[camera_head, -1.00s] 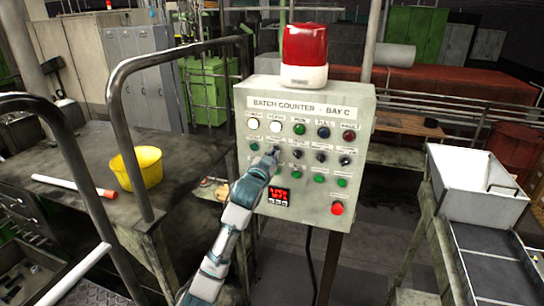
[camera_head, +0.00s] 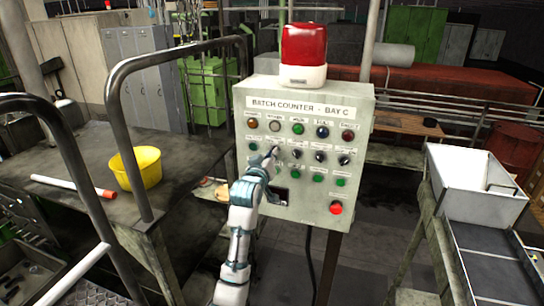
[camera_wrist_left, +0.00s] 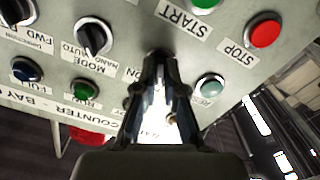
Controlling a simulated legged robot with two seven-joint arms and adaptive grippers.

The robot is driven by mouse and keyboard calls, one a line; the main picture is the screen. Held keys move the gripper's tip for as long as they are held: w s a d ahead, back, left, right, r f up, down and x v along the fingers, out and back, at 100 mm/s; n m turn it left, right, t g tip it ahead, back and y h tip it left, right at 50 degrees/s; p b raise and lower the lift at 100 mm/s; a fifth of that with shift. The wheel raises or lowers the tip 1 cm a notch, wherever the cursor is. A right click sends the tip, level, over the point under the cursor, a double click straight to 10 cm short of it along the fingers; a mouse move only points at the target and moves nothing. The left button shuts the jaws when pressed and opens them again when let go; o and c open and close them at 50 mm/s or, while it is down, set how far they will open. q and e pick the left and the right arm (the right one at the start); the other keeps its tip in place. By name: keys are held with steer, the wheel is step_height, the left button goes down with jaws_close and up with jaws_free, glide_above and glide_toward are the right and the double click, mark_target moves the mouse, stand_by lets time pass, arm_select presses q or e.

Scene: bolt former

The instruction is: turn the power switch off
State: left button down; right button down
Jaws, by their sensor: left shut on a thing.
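The grey control panel labelled "BATCH COUNTER - BAY C" (camera_head: 360,110) stands upright ahead of me. My left gripper (camera_head: 273,151) reaches its second row of controls, left of the middle. In the left wrist view the gripper (camera_wrist_left: 160,62) is shut on the power switch, beside a label ending in "ON". The fingers hide the switch, so its pointer's direction cannot be read. The power lamp (camera_head: 252,124) and the ready lamp (camera_head: 275,125) look dull and unlit. The counter display (camera_head: 281,196) is dark and partly behind my arm. My right gripper is not in view.
Black selector knobs, including the mode knob (camera_wrist_left: 93,37), sit beside the gripper. A green START button (camera_wrist_left: 205,3) and a red STOP button (camera_wrist_left: 264,32) are close by. A red beacon (camera_head: 304,45) tops the panel. Metal handrails (camera_head: 115,90) stand at left.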

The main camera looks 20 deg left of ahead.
arm_select(q)
steer(key=shift+n, duration=0.6)
steer(key=c, duration=1.3)
jaws_free()
steer(key=shift+o, duration=0.2)
steer(key=s, duration=1.1)
steer(key=shift+s+a, duration=0.2)
steer(key=shift+s, duration=0.15)
steer(key=shift+f, duration=0.1)
